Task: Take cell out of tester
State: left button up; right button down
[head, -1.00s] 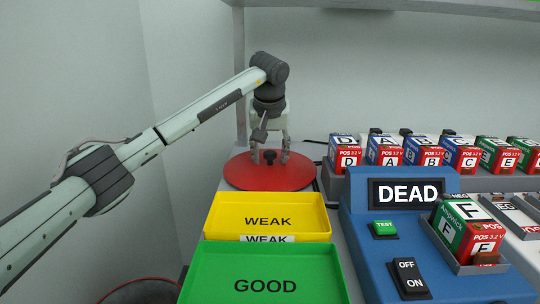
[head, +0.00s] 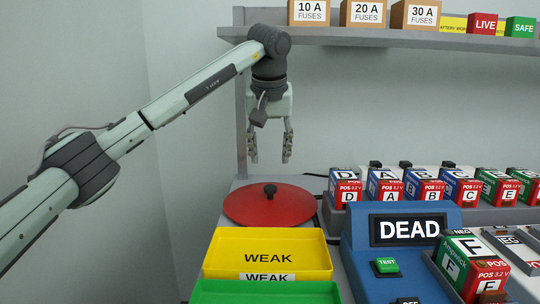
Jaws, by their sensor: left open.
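The blue tester (head: 356,252) stands at the right front, and its display (head: 408,229) reads DEAD. Cell F (head: 468,262), green, red and white, sits tilted in the tester's holder at the right. A green TEST button (head: 386,265) is on the tester's face. My left gripper (head: 270,157) is open and empty, fingers pointing down, above the red turntable disc (head: 240,203) with its black knob (head: 269,189). It is well to the left of cell F and apart from it. My right gripper is not in view.
A yellow WEAK tray (head: 220,248) and a green tray (head: 215,294) lie left of the tester. Several lettered cells (head: 384,187) stand in a row behind it. An overhead shelf (head: 400,40) holds fuse boxes (head: 362,13) and LIVE and SAFE blocks (head: 483,24).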

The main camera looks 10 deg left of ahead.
aim_at(471, 268)
jog(key=k+l, duration=0.15)
jog(key=l, duration=0.2)
jog(key=k+l, duration=0.15)
jog(key=l, duration=0.2)
jog(key=k+l, duration=0.15)
jog(key=l, duration=0.2)
jog(key=k+l, duration=0.15)
jog(key=l, duration=0.2)
jog(key=k+l, duration=0.15)
jog(key=l, duration=0.25)
jog(key=k+l, duration=0.15)
jog(key=l, duration=0.2)
jog(key=k+l, duration=0.15)
jog(key=l, duration=0.2)
